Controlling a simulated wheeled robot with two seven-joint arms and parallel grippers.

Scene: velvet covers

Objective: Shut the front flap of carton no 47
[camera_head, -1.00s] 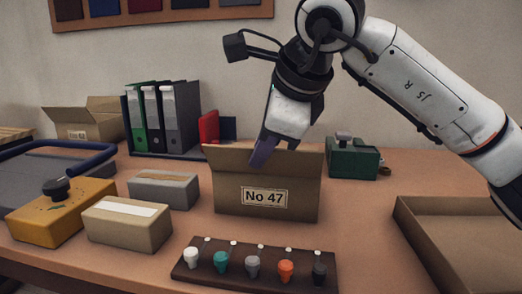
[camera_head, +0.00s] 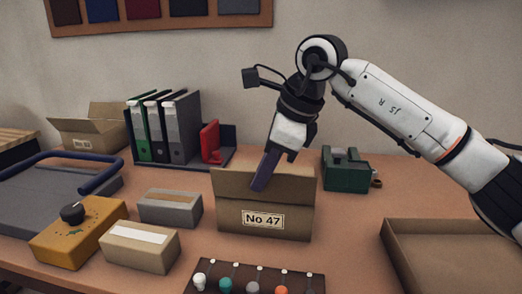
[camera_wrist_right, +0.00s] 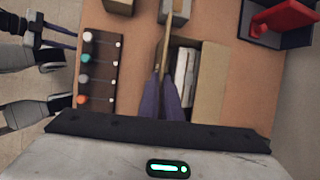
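Carton no 47 (camera_head: 296,218) is a brown box in the middle of the table, its label facing me. In the right wrist view its open top shows pale contents (camera_wrist_right: 186,62). Its front flap (camera_head: 228,182) stands up along the front edge; the right wrist view shows it edge-on as a thin tan strip (camera_wrist_right: 167,35). My right gripper (camera_head: 262,178) points down at the flap. Its purple fingers (camera_wrist_right: 162,85) are close together, with the strip between their tips. My left gripper is not in the head view; grey and dark parts at the wrist view's left may be it.
Small boxes (camera_head: 170,208) and a yellow device (camera_head: 75,243) stand to the left, binders (camera_head: 165,128) behind. A green device (camera_head: 345,172) and a shallow tray (camera_head: 440,226) are to the right.

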